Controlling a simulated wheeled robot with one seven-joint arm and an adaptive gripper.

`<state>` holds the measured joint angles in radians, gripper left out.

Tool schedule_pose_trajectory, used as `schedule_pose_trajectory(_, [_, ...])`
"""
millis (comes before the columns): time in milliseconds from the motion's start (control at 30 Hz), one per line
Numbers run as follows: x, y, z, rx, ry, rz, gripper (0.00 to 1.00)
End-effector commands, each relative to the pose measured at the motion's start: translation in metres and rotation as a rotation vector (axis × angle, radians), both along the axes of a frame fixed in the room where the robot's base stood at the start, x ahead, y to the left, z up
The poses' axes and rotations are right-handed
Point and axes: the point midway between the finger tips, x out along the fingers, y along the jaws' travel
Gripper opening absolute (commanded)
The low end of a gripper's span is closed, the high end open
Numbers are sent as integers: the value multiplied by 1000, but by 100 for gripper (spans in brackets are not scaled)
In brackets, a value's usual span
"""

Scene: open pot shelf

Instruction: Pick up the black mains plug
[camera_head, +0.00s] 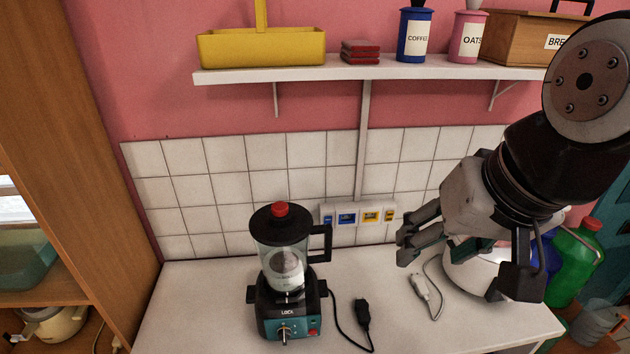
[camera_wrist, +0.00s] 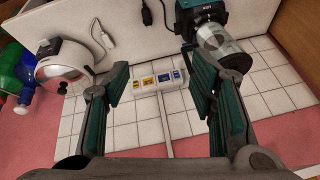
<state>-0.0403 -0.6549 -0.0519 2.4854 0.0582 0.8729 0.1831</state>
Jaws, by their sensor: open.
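The black mains plug (camera_head: 363,311) lies on the white counter, right of the blender, with its black cord running to the blender. It also shows near the top of the wrist view (camera_wrist: 147,16). My gripper (camera_head: 461,270) is open, above the right part of the counter, to the right of the plug and higher. Its two green-padded fingers (camera_wrist: 158,84) stand wide apart in the wrist view. Nothing shows between them but the distant wall and sockets. The plug is clear of the fingers.
A blender (camera_head: 286,270) stands left of the plug. A white plug (camera_head: 420,286) with its cord lies to the right, near a white appliance (camera_head: 478,272) partly hidden by my gripper. Wall sockets (camera_head: 358,215) are behind. A shelf (camera_head: 380,72) with containers hangs above.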

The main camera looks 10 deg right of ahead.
Motion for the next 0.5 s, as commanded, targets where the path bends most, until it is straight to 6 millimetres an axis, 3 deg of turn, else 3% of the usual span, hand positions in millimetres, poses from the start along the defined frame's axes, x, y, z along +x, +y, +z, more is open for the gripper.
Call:
schedule_pose_trajectory(33, [17,4,-15,74,48,-84,49])
schedule_pose_trajectory(200, [63,17,-57,328,215,-486,49])
schedule_pose_trajectory(500, [134,28,-148,576,481,-1316,49])
